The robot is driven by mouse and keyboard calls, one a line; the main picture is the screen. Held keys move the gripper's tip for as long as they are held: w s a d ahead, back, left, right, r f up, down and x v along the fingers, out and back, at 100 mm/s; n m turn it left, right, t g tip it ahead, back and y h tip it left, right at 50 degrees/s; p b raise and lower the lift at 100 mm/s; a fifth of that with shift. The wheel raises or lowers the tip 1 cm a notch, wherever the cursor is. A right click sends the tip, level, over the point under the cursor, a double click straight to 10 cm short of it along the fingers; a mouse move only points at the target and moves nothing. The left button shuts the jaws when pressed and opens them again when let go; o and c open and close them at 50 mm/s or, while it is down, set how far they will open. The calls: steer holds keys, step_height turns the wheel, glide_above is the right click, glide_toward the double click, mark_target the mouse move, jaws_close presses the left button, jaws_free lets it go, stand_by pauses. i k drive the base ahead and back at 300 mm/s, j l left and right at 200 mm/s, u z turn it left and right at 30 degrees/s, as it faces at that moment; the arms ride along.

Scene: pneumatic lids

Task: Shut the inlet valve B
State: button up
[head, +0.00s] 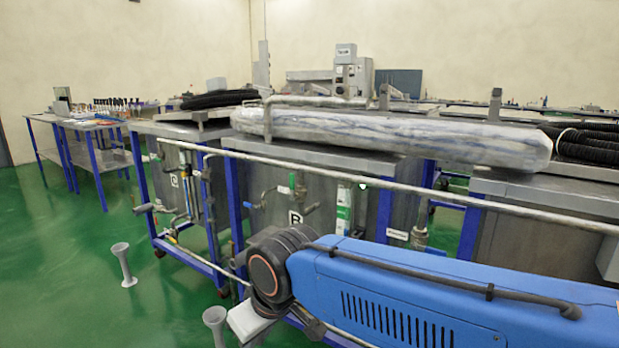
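A steel tank marked with a white B plate (295,217) stands at mid-picture in the head view. Small pipework with a green-marked valve (292,183) sits on its front just above the plate. A dark lever or fitting (310,208) shows to the right of the plate. I cannot tell which of these is the inlet valve, nor whether it is open or shut. My blue arm with its black joint crosses the lower right, in front of the tank's lower part. My gripper's fingers do not show.
A long pale rail (400,187) runs in front of the tanks. A wrapped roll (400,135) lies on top. Two pale flared posts stand on the floor at the left (124,265) and bottom (215,322). Green floor (60,270) is clear at the left.

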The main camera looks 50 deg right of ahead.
mark_target(291, 180)
steer(key=i+z, duration=0.15)
steer(key=z, duration=0.25)
steer(key=i+j+z, duration=0.1)
steer(key=z, duration=0.3)
steer(key=i+j+z, duration=0.15)
steer(key=z, duration=0.25)
